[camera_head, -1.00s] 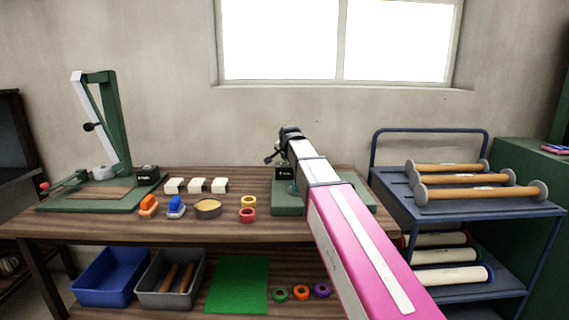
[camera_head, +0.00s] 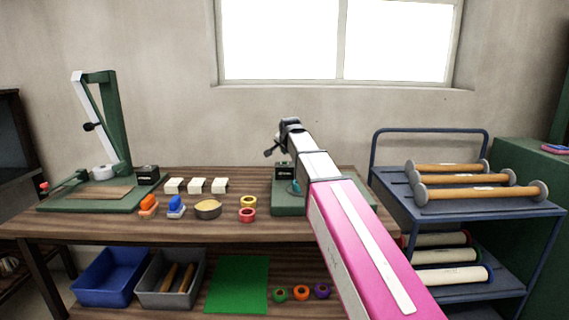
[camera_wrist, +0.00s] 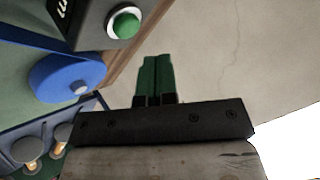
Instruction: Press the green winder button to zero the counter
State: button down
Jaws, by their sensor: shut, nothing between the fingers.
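The green winder button (camera_wrist: 124,25) shows in the wrist view as a green cap in a white ring, on the dark face of the counter box (camera_wrist: 92,12). My gripper (camera_wrist: 157,62) is shut and empty, its green fingertips to the lower right of the button and apart from it in the picture. In the head view my arm reaches over the winder (camera_head: 289,205) on the right part of the bench. The small dark counter box (camera_head: 284,171) shows there just left of my arm. My fingertips and the button cannot be made out in the head view.
A blue round part (camera_wrist: 62,78) sits beside the counter box. The wooden bench (camera_head: 120,224) also holds a green press stand (camera_head: 117,125), white blocks (camera_head: 197,186), tape rolls and a tin (camera_head: 208,209). A blue cart (camera_head: 385,180) with rollers stands at right.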

aim_at(286, 162)
jog(key=shift+r, duration=1.85)
